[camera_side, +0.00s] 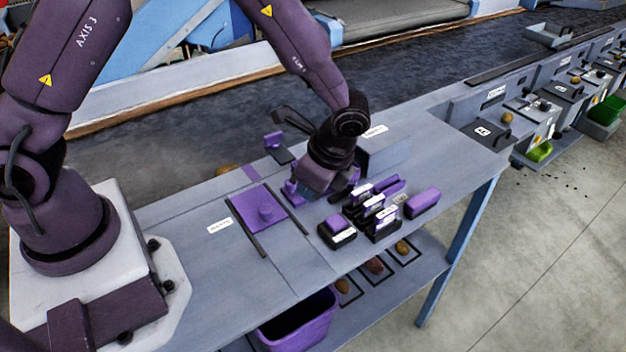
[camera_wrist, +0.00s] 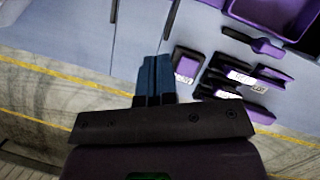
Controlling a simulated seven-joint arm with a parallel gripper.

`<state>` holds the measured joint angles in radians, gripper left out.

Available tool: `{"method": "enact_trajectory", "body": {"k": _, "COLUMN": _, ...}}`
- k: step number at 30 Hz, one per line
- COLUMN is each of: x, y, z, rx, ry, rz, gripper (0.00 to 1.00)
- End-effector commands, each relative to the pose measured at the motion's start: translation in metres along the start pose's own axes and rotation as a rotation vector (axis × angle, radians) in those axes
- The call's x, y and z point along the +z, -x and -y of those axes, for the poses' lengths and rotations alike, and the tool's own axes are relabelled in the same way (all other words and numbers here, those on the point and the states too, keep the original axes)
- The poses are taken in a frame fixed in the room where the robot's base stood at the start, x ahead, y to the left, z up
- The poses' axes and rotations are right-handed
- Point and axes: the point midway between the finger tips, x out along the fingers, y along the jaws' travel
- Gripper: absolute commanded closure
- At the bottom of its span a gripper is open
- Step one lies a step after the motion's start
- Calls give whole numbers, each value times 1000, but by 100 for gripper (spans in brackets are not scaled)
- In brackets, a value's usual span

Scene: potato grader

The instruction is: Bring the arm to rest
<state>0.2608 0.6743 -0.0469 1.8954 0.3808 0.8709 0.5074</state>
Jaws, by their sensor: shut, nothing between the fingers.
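My purple arm reaches over the grey bench from the left in the side view.
A small purple-topped block (camera_side: 338,229) and a purple box (camera_side: 422,202) stand by the rack. A grey box (camera_side: 384,157) stands behind the gripper. A purple bin (camera_side: 300,322) and several potatoes are below the bench top. The bench's left front is clear.

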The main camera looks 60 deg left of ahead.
Motion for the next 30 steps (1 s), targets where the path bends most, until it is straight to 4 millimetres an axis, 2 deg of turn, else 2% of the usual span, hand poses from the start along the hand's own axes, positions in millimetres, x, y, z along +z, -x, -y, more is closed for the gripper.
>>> {"method": "enact_trajectory", "body": {"k": 3, "x": 0, "y": 12, "z": 0, "rx": -1, "ry": 0, "rz": -2, "gripper": 100}}
{"method": "enact_trajectory", "body": {"k": 7, "x": 0, "y": 16, "z": -1, "rx": 4, "ry": 44, "rz": -2, "gripper": 100}}
{"method": "enact_trajectory", "body": {"k": 9, "x": 4, "y": 10, "z": -13, "rx": 41, "ry": 114, "rz": 9, "gripper": 100}}
{"method": "enact_trajectory", "body": {"k": 11, "x": 14, "y": 18, "z": -21, "rx": 55, "ry": 193, "rz": -4, "gripper": 100}}
{"method": "enact_trajectory", "body": {"k": 20, "x": 72, "y": 81, "z": -42, "rx": 65, "ry": 565, "rz": -169, "gripper": 100}}
{"method": "enact_trajectory", "body": {"k": 24, "x": 106, "y": 111, "z": -57, "rx": 62, "ry": 747, "rz": -289, "gripper": 100}}
{"method": "enact_trajectory", "body": {"k": 30, "x": 151, "y": 143, "z": -83, "rx": 46, "ry": 964, "rz": -482, "gripper": 100}}
